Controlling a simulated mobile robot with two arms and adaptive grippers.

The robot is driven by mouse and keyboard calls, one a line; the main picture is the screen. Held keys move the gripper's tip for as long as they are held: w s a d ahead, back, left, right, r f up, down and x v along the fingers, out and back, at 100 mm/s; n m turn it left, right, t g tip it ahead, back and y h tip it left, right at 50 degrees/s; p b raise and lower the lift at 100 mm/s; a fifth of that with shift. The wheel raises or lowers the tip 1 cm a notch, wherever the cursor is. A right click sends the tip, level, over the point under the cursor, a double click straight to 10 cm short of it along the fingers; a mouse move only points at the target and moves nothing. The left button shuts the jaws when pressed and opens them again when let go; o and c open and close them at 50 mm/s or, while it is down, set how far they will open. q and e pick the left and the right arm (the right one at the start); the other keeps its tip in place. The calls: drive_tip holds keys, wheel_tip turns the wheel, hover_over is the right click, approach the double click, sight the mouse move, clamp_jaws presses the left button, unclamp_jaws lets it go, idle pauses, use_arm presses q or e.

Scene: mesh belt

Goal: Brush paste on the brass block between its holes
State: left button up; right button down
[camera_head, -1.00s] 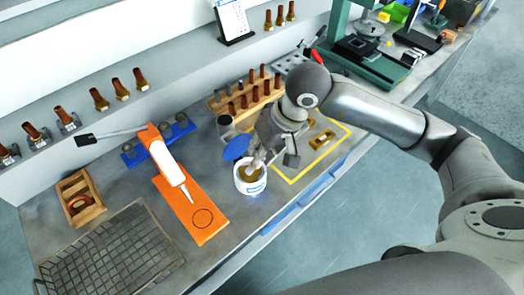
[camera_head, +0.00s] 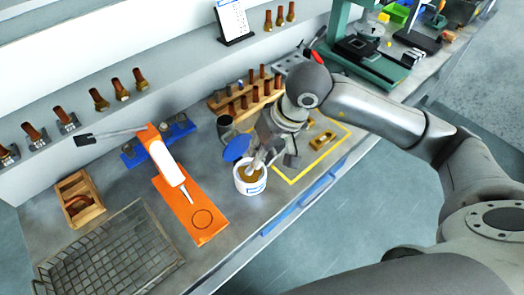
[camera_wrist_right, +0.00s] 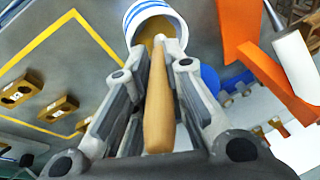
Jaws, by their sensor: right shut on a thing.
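My right gripper (camera_head: 272,152) is shut on a brush with a wooden handle (camera_wrist_right: 158,105). The brush points down into the open white paste tub (camera_head: 249,186), and its tip is hidden in or behind the tub's mouth. The tub has blue bands and brown paste inside; it also shows in the right wrist view (camera_wrist_right: 163,16). A brass block (camera_head: 323,141) with holes lies flat inside a yellow outlined area, right of the gripper. The right wrist view shows two brass blocks, one nearer (camera_wrist_right: 57,109) and one farther left (camera_wrist_right: 20,92). My left gripper is not in view.
A blue lid (camera_head: 237,148) is beside the tub. A wooden rack (camera_head: 222,103) of copper-coloured pieces is behind.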

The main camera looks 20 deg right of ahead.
drive_tip(key=shift+r+p, duration=0.35)
drive_tip(key=shift+r, duration=0.4)
drive_tip(key=shift+r+p, duration=0.85)
drive_tip(key=shift+r, duration=1.85)
